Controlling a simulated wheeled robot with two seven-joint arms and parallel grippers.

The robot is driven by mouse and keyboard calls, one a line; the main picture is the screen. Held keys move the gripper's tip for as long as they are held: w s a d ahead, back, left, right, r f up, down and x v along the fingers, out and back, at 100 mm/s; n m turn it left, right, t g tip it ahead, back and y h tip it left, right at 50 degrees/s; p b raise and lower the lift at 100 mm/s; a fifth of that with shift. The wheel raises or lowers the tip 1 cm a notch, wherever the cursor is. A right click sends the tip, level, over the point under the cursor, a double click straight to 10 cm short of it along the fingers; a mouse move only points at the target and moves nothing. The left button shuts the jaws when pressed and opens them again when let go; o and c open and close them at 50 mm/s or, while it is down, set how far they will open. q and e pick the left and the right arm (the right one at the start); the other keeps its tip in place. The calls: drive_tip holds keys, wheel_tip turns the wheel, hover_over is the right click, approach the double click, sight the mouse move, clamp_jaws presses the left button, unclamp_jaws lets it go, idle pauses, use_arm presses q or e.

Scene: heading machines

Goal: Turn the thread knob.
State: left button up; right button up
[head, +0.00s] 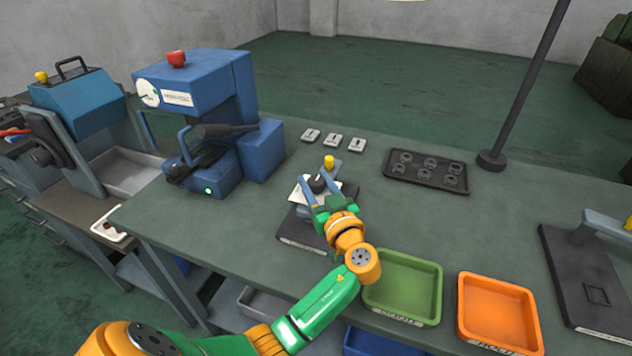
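A small fixture with a dark base plate (300,233) stands near the front edge of the bench. On it is a dark round knob (317,183), and a yellow cap (328,161) tops a grey-blue post behind it. My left gripper (318,184) is over this fixture, its fingers apart on either side of the dark knob. Whether they touch the knob I cannot tell. The gripper's green body and orange wrist hide part of the fixture. My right gripper is not in view.
A blue machine (195,80) with a red button stands left of the fixture. Green (403,283) and orange (498,310) trays lie to the right along the front edge. A black tray of round parts (427,170) and a pole (530,85) stand farther back.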

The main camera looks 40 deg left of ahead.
use_arm(q)
clamp_jaws()
drive_tip(key=shift+t, duration=0.3)
